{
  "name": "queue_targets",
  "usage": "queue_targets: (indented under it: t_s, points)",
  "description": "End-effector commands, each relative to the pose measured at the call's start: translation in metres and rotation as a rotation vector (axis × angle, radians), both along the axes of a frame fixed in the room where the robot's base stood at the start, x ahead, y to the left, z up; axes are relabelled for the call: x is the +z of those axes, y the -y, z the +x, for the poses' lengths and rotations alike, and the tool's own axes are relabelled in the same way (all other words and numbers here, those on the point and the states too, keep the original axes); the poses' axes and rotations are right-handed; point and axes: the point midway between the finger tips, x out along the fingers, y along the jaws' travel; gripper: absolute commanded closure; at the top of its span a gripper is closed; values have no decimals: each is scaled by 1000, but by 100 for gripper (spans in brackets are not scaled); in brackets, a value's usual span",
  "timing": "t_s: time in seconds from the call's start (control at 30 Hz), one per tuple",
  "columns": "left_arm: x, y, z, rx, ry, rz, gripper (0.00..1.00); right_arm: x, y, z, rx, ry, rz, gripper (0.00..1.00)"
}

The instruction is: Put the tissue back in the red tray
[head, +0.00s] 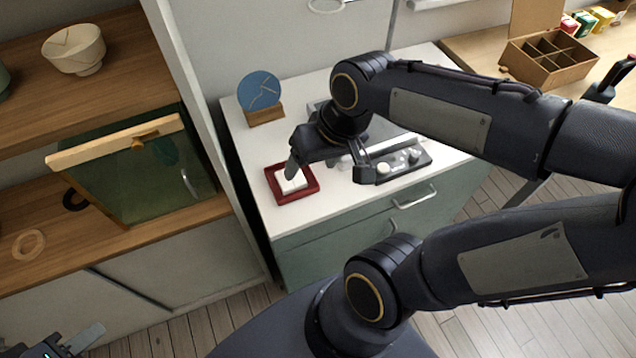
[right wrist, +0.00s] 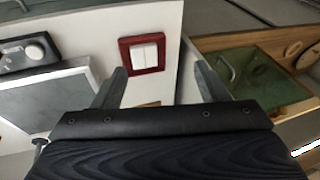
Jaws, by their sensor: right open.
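The red tray (head: 272,172) lies on the white cabinet top, near its left front edge. White material (head: 292,182), looking like folded tissue, lies inside it. The right wrist view also shows the red tray (right wrist: 123,54) and the white pieces (right wrist: 145,54), with a line between them. My right gripper (head: 328,172) is open above the cabinet top, one finger covering part of the tray in the head view. In the wrist view nothing shows between its fingers (right wrist: 160,72). My left gripper (head: 72,342) is cut off at the bottom left corner, its opening unclear.
A blue disc (head: 258,91) on a wooden stand is behind the tray. A grey device with knobs (head: 400,164) lies to its right. A shelf with a bowl (head: 74,50) and green glass-fronted box (head: 150,180) stands left. A compartmented box (head: 548,58) is far right.

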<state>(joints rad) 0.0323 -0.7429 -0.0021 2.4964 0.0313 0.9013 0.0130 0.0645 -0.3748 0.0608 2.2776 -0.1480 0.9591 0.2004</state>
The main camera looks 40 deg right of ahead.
Motion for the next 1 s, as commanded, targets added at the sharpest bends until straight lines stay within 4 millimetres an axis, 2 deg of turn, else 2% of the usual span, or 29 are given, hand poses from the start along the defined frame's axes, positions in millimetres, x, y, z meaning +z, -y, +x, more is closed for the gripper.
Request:
queue_targets:
  t_s: [0.03,0.1,0.3,0.97,1.0]
  points:
    - [0,0,0,0,0,0,64,3,-5,-16,3,56,27,33]
    - [0,0,0,0,0,0,64,4,-12,-31,13,115,62,33]
    - [0,0,0,0,0,0,64,2,-25,-52,31,215,119,33]
    - [0,0,0,0,0,0,64,2,-26,-54,34,225,123,33]
    - [0,0,0,0,0,0,64,2,-26,-54,34,225,123,37]
